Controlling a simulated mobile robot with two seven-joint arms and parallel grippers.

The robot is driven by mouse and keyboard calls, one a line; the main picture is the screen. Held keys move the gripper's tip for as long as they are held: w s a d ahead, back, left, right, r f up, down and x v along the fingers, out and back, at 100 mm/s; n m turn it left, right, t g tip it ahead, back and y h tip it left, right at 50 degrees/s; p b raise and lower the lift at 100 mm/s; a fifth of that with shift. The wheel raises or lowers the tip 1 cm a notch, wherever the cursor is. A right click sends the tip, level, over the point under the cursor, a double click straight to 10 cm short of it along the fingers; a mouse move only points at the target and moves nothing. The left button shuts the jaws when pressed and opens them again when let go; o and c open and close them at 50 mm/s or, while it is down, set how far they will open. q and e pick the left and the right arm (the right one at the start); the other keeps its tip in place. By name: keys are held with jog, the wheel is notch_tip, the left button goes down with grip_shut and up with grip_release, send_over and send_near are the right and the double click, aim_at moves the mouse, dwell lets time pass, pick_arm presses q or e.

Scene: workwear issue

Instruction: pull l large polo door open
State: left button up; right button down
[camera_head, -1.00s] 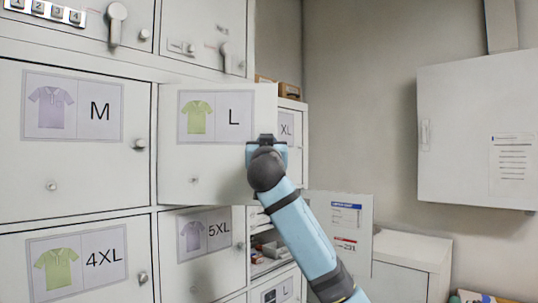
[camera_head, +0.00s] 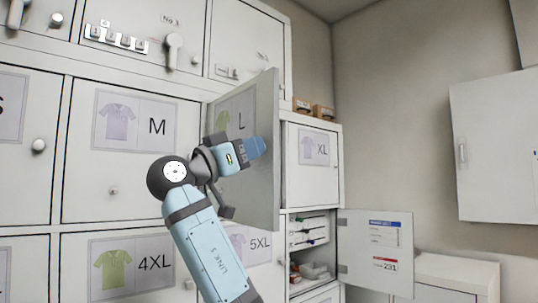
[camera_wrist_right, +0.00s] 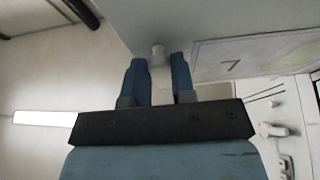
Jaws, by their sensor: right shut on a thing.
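The L polo door (camera_head: 262,195) is a white locker door with a green polo and "L" on its label (camera_head: 238,112). It stands swung out from the cabinet front, hinged at its left side. My right gripper (camera_head: 258,147) is at the door's front face near its free edge. In the right wrist view, the two blue fingers (camera_wrist_right: 158,80) are shut on the door's small round knob (camera_wrist_right: 158,50). The arm covers part of the door, and the compartment behind it is hidden. My left gripper is not in view.
The M door (camera_head: 120,180), 4XL door (camera_head: 120,285) and XL door (camera_head: 305,180) are closed. A lower right door (camera_head: 375,250) stands open beside shelves with small items. A white wall cabinet (camera_head: 500,150) hangs at the right, with clear space before it.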

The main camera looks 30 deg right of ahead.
jog(key=shift+a+m+g, duration=0.6)
jog(key=shift+a+g, duration=0.4)
jog(key=shift+a, duration=0.25)
jog(key=c, duration=1)
grip_release()
jog(key=shift+w+a, duration=0.1)
jog(key=b+v, duration=0.2)
jog(key=v, duration=1.1)
jog(key=shift+a+f, duration=0.25)
